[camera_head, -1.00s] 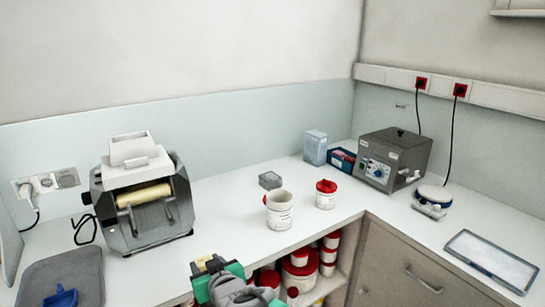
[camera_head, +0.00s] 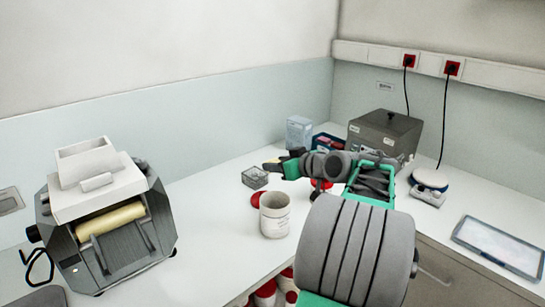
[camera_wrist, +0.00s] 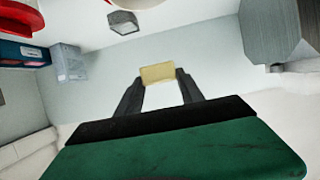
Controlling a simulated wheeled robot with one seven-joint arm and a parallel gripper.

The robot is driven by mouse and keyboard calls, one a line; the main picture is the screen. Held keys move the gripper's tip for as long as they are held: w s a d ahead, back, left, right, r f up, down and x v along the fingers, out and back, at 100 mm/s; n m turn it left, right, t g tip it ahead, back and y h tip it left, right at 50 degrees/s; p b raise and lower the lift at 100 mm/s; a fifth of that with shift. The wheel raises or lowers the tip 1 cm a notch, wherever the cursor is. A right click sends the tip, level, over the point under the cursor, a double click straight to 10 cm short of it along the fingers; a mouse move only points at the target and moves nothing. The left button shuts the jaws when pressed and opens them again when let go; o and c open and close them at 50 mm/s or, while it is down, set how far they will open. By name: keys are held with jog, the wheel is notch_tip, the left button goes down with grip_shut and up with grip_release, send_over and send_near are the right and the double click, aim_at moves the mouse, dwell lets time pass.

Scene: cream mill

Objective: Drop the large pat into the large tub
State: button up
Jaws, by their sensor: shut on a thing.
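My gripper (camera_head: 271,165) reaches in from the right in the head view, above the back of the counter. It is shut on a pale yellow pat (camera_wrist: 157,72), which shows between the fingertips in the wrist view. Whether this is the larger pat cannot be judged, as no other pat shows. The large tub (camera_head: 275,218) is white, upright and open-topped, near the counter's front edge. My gripper is apart from it, above and behind it in the picture. The tub's inside bottom is hidden.
A red lid (camera_head: 257,200) lies beside the tub. A small grey box (camera_head: 254,178) sits below my gripper. A smaller red-lidded tub (camera_head: 321,184) is partly hidden by my arm. The mill (camera_head: 105,225) stands left, a grey device (camera_head: 384,137) at back right.

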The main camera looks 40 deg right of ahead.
jog(key=shift+s+d+f+b, duration=0.2)
jog(key=shift+f+b, duration=0.3)
jog(key=shift+f, duration=0.45)
jog(key=shift+s+d+f+b, duration=0.1)
jog(key=shift+d+f+b, duration=0.15)
jog(key=shift+f+b, duration=0.45)
jog(key=shift+s+d+f+b, duration=0.2)
jog(key=shift+f+b, duration=0.1)
jog(key=shift+f, duration=0.85)
jog(key=o, duration=1.4)
jog(key=b+v, duration=0.1)
jog(key=v, duration=0.6)
jog(key=shift+s+r, duration=0.15)
jog(key=shift+s, duration=0.25)
